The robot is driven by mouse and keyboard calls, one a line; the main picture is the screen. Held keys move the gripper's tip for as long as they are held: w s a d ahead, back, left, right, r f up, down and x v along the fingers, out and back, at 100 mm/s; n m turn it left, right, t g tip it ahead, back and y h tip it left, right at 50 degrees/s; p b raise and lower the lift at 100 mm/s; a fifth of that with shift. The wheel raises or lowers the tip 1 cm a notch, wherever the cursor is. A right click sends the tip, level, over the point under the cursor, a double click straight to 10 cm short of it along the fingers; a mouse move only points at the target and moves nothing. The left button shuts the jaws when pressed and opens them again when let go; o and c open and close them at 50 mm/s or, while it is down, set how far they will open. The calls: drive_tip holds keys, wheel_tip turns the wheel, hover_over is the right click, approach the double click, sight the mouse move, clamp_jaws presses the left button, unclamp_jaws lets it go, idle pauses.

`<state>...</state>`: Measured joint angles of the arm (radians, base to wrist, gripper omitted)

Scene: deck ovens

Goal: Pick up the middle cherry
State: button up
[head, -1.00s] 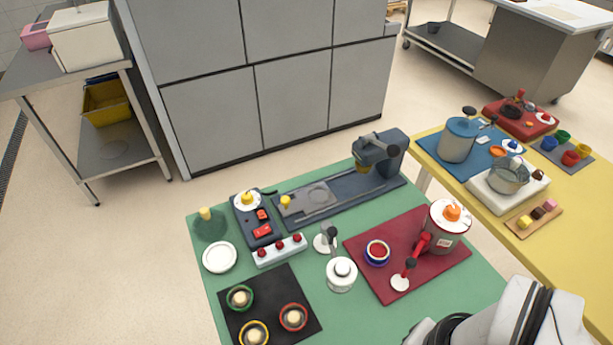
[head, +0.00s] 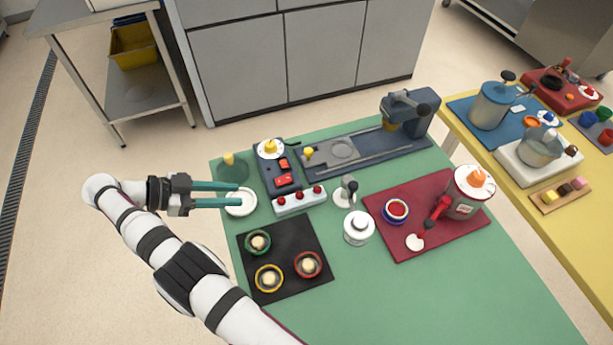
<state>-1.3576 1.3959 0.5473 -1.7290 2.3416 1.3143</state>
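Three red cherries sit in a row on a white block (head: 283,208) on the green table in the head view. The middle cherry (head: 298,196) is between a left one (head: 279,203) and a right one (head: 317,190). My gripper (head: 239,194) has two teal fingers, parallel and apart with nothing between them. It points right and overlaps the white plate (head: 243,210) in the picture, left of the cherries. Its height above the table is hard to tell. All three cherries are unobstructed.
A dark device with red switches (head: 283,180) stands just behind the white block. A black mat (head: 284,243) with several ringed cups lies in front. A white lidded jar (head: 359,228) and a maroon mat (head: 402,249) are to the right. The table's front is clear.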

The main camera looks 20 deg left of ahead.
sight(296, 195)
drive_tip(key=x, duration=1.5)
drive_tip(key=shift+w+d, duration=0.15)
drive_tip(key=shift+w, duration=0.05)
clamp_jaws()
